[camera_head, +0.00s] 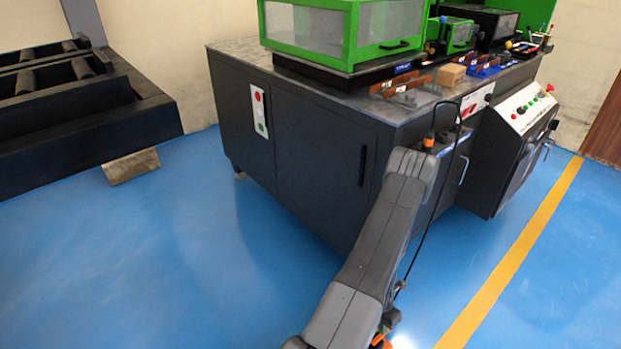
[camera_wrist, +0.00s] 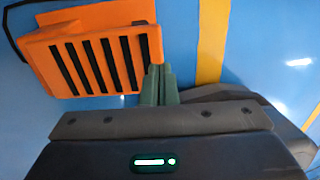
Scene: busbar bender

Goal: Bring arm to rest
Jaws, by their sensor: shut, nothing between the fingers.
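My gripper (camera_wrist: 160,72) shows in the wrist view as two dark green fingers pressed together, shut and empty. The fingers point down towards the blue floor, beside an orange slotted part (camera_wrist: 92,66) that I cannot identify for sure. My grey arm (camera_head: 375,240) shows in the head view, bent in front of the dark machine cabinet. I cannot make out the gripper in the head view.
The busbar machine cabinet (camera_head: 310,160) stands behind my arm, with green guarded units (camera_head: 330,40) and a small brown box (camera_head: 451,75) on top. A control panel (camera_head: 522,108) is at right. A black rack (camera_head: 80,125) stands at left. Blue floor (camera_head: 150,270) is clear at left.

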